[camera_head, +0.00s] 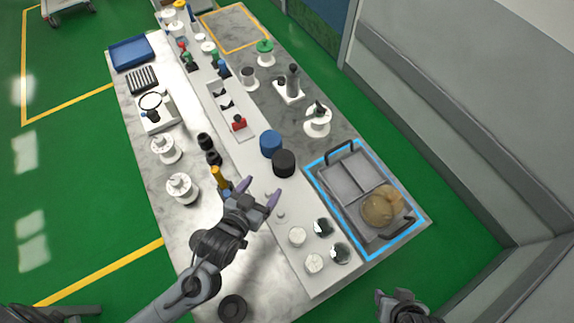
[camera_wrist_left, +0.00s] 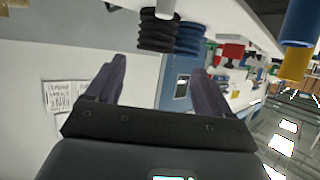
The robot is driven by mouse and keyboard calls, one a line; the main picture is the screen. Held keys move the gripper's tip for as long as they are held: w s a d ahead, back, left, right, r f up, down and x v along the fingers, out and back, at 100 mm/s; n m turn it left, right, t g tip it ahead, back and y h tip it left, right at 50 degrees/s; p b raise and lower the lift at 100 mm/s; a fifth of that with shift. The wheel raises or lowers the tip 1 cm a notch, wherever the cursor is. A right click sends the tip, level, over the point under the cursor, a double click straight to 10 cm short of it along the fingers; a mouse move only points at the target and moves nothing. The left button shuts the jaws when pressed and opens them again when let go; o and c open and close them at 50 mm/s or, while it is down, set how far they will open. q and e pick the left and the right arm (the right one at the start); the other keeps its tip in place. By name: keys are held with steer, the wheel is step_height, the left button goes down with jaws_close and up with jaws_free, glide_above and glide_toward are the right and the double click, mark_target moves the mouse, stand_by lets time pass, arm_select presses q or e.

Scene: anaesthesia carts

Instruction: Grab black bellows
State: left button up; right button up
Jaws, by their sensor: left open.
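The black bellows (camera_head: 283,163) is a short dark cylinder standing on the raised white strip of the table, touching or very close to the blue bellows (camera_head: 271,143). In the left wrist view the black bellows (camera_wrist_left: 156,33) is ribbed and sits beyond the fingertips, beside the blue one (camera_wrist_left: 188,39). My left gripper (camera_head: 249,190) is open and empty, short of the black bellows and to its lower left. It also shows open in the left wrist view (camera_wrist_left: 158,68). My right gripper (camera_head: 405,302) is at the lower right, off the table; its jaws are unclear.
A yellow cylinder (camera_head: 217,176) stands close to the left gripper's left finger. Small black parts (camera_head: 207,142) stand behind it. White and glass round pieces (camera_head: 297,237) are at the near end. A blue-outlined tray (camera_head: 348,178) with a tan round object (camera_head: 381,208) lies right.

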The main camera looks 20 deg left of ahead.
mark_target(278, 169)
arm_select(q)
steer(key=shift+w+f, duration=0.3)
steer(key=shift+f, duration=0.1)
steer(key=x, duration=0.3)
steer(key=shift+w+d+r, duration=0.1)
steer(key=shift+w+d, duration=0.15)
steer(key=shift+w, duration=0.1)
steer(key=shift+x, duration=3.35)
steer(key=shift+r, duration=0.15)
steer(key=c, duration=0.7)
steer(key=shift+r, duration=0.1)
steer(key=shift+c, duration=0.2)
